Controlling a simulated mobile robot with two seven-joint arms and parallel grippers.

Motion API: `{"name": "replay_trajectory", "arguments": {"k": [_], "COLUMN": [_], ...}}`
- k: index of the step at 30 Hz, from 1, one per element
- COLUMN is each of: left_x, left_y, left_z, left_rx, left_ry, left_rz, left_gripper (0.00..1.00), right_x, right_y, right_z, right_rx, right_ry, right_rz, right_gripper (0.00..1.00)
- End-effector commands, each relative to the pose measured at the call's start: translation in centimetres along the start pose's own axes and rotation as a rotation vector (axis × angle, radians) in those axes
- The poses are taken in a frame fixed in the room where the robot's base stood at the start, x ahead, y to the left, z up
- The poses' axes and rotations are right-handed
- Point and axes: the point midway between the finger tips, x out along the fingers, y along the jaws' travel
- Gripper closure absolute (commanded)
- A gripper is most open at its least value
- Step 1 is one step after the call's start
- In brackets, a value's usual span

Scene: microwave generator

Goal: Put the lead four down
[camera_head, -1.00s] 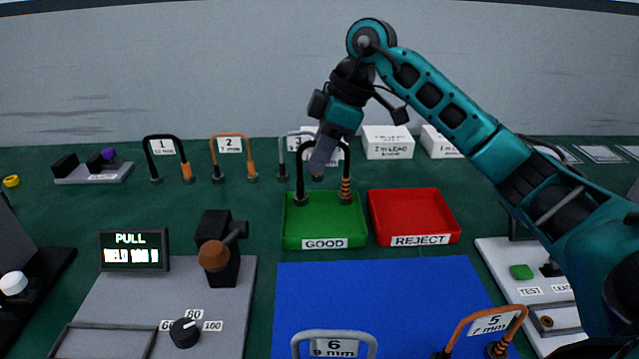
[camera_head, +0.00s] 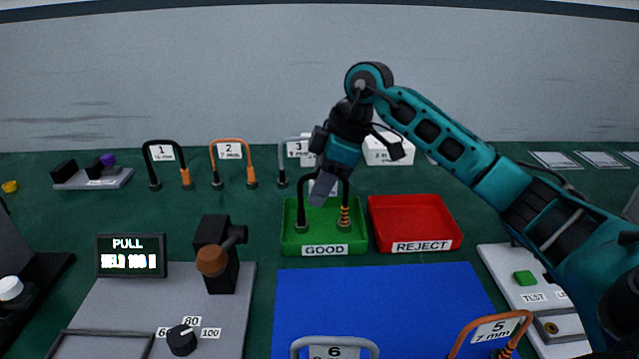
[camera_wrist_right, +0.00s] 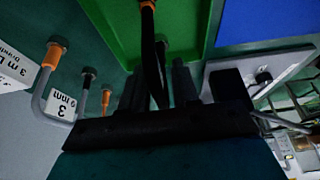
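Lead four (camera_head: 344,202), a black arched lead with an orange-striped end, stands upright in the green GOOD tray (camera_head: 290,240). Its two ends appear down at the tray floor; exact contact cannot be told. Its label is mostly hidden behind my right gripper (camera_head: 322,192). That gripper points down at the arch from above and seems shut on it. In the right wrist view, the dark lead (camera_wrist_right: 152,65) runs between my right fingers (camera_wrist_right: 158,90) over the green tray (camera_wrist_right: 112,30). My left gripper is not in view.
The red REJECT tray (camera_head: 412,222) is empty, right of the green one. Leads 1 (camera_head: 162,152), 2 (camera_head: 230,151) and 3 (camera_head: 297,149) stand behind. Leads 5 (camera_head: 495,330) and 6 (camera_head: 334,352) stand in front, around a bare blue mat (camera_head: 380,300). A pull tester (camera_head: 220,255) stands left.

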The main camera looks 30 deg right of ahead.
Motion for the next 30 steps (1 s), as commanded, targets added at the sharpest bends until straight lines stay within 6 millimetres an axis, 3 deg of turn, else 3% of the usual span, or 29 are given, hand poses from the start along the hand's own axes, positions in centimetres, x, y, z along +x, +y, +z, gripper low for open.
{"name": "replay_trajectory", "arguments": {"k": [3, 13, 17, 24, 30], "left_x": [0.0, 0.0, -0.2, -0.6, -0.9], "left_y": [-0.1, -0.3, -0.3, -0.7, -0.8], "left_z": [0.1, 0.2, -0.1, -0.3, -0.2], "left_rx": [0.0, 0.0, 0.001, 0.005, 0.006], "left_ry": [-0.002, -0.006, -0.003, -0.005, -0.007], "left_rz": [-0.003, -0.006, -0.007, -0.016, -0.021], "left_gripper": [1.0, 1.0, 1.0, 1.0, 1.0], "right_x": [0.0, -0.8, -2.9, -8.3, -11.3], "right_y": [0.0, 0.0, 0.1, 0.1, 0.1], "right_z": [0.0, -0.2, -0.2, -0.2, -0.2], "right_rx": [0.0, 0.0, 0.0, 0.0, 0.0], "right_ry": [0.0, 0.0, 0.0, 0.001, 0.0], "right_rz": [0.0, 0.002, 0.004, 0.004, 0.002], "right_gripper": [0.59, 0.59, 0.59, 0.59, 0.59]}}
